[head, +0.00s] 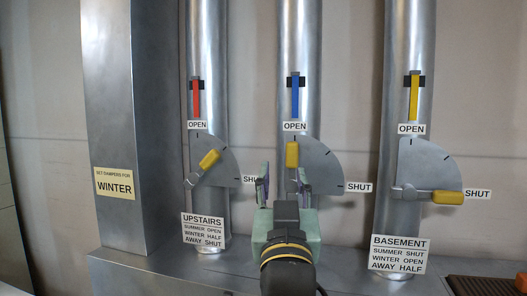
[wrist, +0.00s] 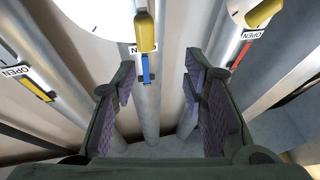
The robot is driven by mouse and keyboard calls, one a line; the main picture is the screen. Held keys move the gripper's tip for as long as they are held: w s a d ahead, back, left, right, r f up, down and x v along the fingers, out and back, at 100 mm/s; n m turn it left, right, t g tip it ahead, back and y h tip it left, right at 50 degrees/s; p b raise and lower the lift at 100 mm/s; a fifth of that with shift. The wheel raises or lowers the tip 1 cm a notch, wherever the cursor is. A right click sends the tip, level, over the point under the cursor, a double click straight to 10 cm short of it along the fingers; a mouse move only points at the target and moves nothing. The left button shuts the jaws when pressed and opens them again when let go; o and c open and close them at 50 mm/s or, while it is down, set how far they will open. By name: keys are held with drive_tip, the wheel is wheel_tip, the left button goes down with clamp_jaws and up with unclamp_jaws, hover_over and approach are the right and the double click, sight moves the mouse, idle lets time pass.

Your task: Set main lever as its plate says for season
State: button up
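The middle duct (head: 300,45) has a blue strip and a quarter-round dial (head: 323,168) marked OPEN at top and SHUT at right. Its lever's yellow handle (head: 292,154) stands upright toward OPEN; its lower part is hidden. It also shows in the wrist view (wrist: 146,32). No plate for this duct is visible; my gripper and arm cover the area below its dial. My gripper (head: 284,172) is open and empty, its fingers around and below the handle, contact not visible. A season sign (head: 114,184) on the left duct reads "SET DAMPERS FOR WINTER".
The UPSTAIRS lever (head: 208,160) on the left is diagonal, halfway; its plate (head: 203,230) says winter half. The BASEMENT lever (head: 433,195) on the right lies level at SHUT; its plate (head: 399,255) says winter open. Space between the ducts is clear.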

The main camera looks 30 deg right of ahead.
sight(292, 154)
drive_tip(key=shift+m+g, duration=0.3)
drive_tip(key=shift+g, duration=0.1)
drive_tip(key=p+x, duration=0.1)
drive_tip(key=x, duration=0.2)
drive_tip(key=d+p+x, duration=0.1)
drive_tip(key=x, duration=0.3)
drive_tip(key=s+p+x, duration=0.1)
drive_tip(key=x, duration=0.2)
drive_tip(key=shift+w+d, duration=0.15)
drive_tip(key=shift+d, duration=0.35)
drive_tip(key=shift+h, duration=0.3)
drive_tip(key=shift+c, duration=0.6)
clamp_jaws()
